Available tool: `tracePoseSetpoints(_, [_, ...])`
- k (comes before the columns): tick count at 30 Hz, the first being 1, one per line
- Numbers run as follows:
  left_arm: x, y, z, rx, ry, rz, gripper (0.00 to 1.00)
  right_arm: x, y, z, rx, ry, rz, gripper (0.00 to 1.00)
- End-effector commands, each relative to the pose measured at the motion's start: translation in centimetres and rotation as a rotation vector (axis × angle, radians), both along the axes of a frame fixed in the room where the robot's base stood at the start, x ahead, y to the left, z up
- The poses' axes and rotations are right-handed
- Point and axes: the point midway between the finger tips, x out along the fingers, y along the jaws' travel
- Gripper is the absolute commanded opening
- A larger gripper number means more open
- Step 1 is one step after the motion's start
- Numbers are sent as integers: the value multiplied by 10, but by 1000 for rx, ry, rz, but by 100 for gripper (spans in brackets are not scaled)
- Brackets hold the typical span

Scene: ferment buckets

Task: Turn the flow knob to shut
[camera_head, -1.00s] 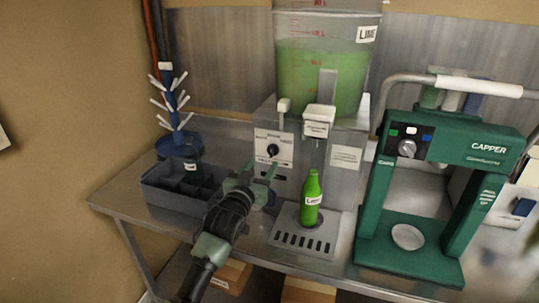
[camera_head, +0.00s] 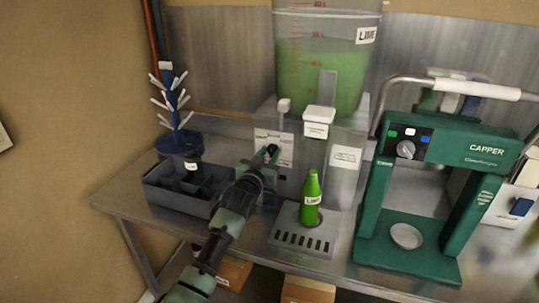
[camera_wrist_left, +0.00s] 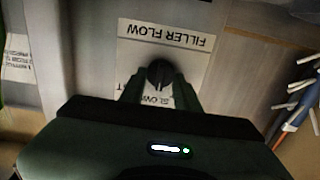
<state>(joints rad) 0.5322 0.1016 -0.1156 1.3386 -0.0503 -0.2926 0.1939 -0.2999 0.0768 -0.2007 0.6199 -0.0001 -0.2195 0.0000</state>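The black flow knob (camera_wrist_left: 160,72) sits on a white "FILLER FLOW" panel (camera_wrist_left: 170,38), which appears upside down in the wrist view. In the head view the panel (camera_head: 284,140) is on the front of the filler, and my gripper largely covers the knob. My left gripper (camera_head: 267,154) is at the panel. In the wrist view its two fingers (camera_wrist_left: 159,88) are open, one on each side of the knob, with small gaps visible. Which setting the knob points to is unclear. My right gripper is not in view.
A green bottle (camera_head: 311,189) stands on the drip tray (camera_head: 290,238) below the nozzle housing (camera_head: 318,122). The tank (camera_head: 318,75) above holds green liquid. A divided dark bin (camera_head: 170,200) is left of my arm. The green capper (camera_head: 440,150) stands at right.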

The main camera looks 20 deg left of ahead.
Motion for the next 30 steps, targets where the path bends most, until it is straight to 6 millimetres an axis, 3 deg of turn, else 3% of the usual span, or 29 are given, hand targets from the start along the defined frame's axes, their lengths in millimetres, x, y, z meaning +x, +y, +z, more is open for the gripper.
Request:
tracePoseSetpoints(1, [0,0,0,0,0,0,14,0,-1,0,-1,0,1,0])
tracePoseSetpoints(3, [0,0,0,0,0,0,0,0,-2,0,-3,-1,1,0])
tracePoseSetpoints(14, [0,0,0,-59,3,1,0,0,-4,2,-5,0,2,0])
tracePoseSetpoints(30, [0,2,0,-477,17,1,0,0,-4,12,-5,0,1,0])
